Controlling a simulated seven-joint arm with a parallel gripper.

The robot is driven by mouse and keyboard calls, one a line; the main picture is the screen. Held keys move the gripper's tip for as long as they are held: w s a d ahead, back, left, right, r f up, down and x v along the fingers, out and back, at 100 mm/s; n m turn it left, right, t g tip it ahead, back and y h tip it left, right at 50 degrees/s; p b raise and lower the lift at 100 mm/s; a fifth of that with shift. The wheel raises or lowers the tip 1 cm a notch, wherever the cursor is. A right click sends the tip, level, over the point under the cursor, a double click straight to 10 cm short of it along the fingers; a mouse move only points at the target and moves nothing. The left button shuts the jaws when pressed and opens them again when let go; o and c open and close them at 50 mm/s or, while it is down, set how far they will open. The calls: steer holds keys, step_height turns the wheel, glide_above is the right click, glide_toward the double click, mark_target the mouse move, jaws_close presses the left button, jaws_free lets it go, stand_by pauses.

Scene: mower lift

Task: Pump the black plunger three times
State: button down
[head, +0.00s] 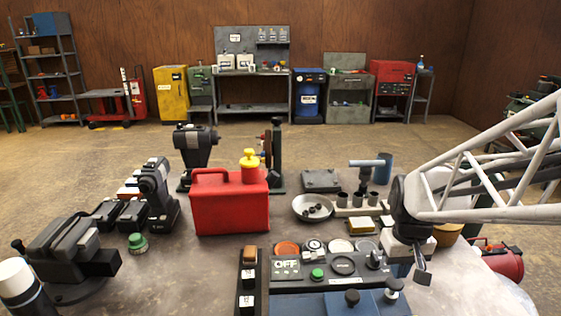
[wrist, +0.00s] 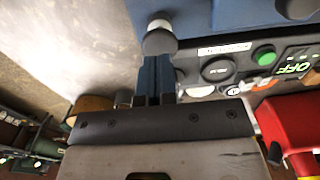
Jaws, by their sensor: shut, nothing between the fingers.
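A blue box (head: 318,305) stands at the front of the bench in the head view, cut off by the lower edge. A black knob (head: 352,298), plunger-like, stands up from its top. The blue box (wrist: 215,14) shows behind. A dark round knob (wrist: 297,7) is partly cut off there.
A control panel (head: 300,284) with a green button and an OFF display lies behind the blue box. A red can (head: 232,208) with a yellow cap, a metal bowl (head: 312,208) and several tools crowd the bench. Bare bench (head: 185,275) shows at the front left.

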steer(key=shift+f, duration=0.25)
steer(key=shift+f, duration=1.9)
steer(key=shift+r, duration=3.15)
